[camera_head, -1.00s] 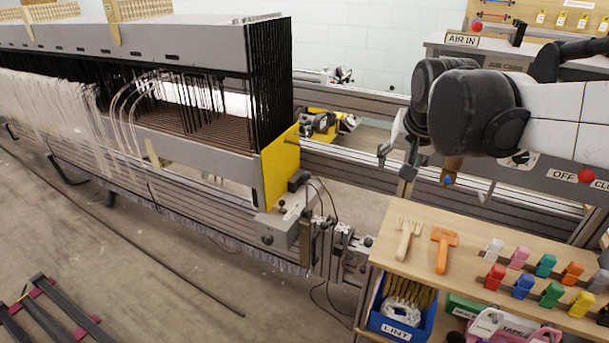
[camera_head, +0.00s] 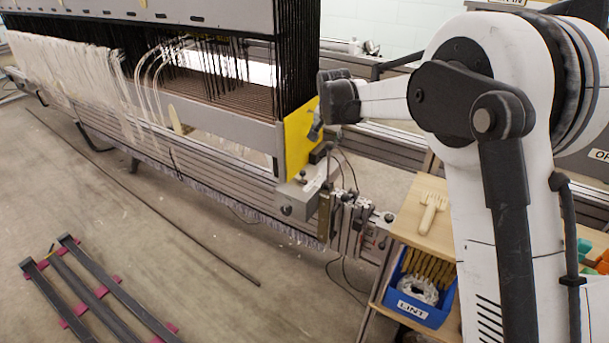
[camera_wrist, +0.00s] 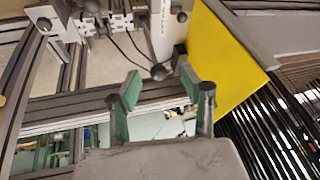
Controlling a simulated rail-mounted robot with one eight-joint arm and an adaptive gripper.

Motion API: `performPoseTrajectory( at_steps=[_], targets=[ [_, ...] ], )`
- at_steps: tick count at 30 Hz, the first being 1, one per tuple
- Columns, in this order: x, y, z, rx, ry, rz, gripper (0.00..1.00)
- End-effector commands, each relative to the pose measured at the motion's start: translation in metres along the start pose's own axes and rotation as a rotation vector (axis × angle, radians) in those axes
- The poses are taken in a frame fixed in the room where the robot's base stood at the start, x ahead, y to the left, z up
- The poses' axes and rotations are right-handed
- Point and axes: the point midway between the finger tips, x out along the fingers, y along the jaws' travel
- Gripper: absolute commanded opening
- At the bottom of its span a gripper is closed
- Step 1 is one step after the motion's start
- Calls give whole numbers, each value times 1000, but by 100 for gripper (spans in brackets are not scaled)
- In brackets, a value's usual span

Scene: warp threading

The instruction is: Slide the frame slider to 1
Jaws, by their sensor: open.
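My gripper (camera_wrist: 159,76) is open in the wrist view, with its two green-padded fingers apart and nothing held. In the head view my gripper (camera_head: 316,130) is small and partly hidden, in front of the yellow end plate (camera_head: 298,145) and above a grey box (camera_head: 292,200) on the loom's corner. No scale or number is readable, so I cannot tell which part is the frame slider or its setting.
The yellow plate (camera_wrist: 225,60) stands close at right in the wrist view, beside black heddles (camera_wrist: 285,120). Thin cables hang by the grey box. A wooden bench (camera_head: 412,225) with a blue lint bin (camera_head: 415,290) stands at right, partly behind my arm.

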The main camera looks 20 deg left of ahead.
Motion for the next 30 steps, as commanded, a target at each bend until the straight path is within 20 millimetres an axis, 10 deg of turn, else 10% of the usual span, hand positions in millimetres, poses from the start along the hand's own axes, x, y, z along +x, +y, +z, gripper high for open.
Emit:
performPoseTrajectory(
  at_steps=[9, 30],
  targets=[
    [95, -54, 23, 19, -25, -4, 40],
    [190, -61, 31, 23, -28, -4, 40]
  ],
)
